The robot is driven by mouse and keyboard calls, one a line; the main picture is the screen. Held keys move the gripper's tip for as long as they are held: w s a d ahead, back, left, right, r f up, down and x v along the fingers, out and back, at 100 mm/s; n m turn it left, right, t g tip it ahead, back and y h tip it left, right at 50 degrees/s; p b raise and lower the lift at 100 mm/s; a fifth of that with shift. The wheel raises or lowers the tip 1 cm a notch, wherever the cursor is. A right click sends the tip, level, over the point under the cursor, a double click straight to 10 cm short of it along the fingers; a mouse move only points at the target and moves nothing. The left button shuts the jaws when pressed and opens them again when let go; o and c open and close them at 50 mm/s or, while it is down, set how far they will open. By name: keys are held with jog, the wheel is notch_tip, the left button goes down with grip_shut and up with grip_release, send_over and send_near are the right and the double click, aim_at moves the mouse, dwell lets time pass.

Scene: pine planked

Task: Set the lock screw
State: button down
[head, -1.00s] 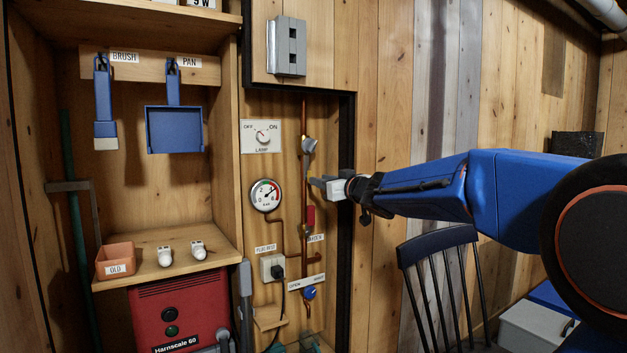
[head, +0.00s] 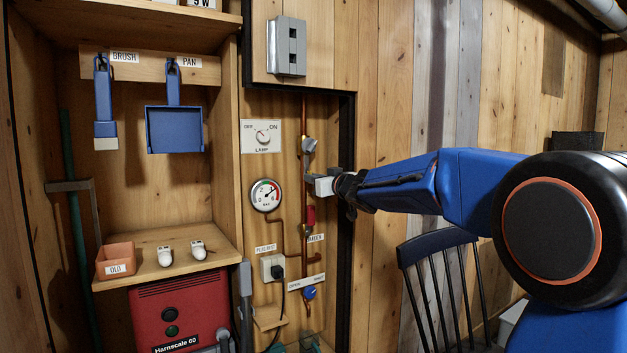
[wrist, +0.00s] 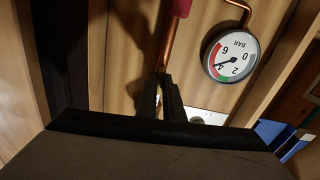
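My gripper (head: 309,180) is at the copper pipe on the wall panel, below a grey fitting (head: 309,145) and above a red lever (head: 311,215). In the wrist view its dark fingers (wrist: 167,95) are close together, in front of the pipe. A small brass-coloured bit shows beside them. Shadow hides whether they grip anything or touch the pipe. I cannot make out the lock screw for certain in either view.
A pressure gauge (head: 265,195) sits left of the pipe; it also shows in the wrist view (wrist: 233,55). The lamp switch (head: 262,135) is above it. A dark frame edge (head: 346,220) borders the panel on the right. A dark chair (head: 440,275) stands below my arm.

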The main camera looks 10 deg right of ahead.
jog(key=shift+n, duration=7.5)
jog(key=c, duration=1.9)
grip_release()
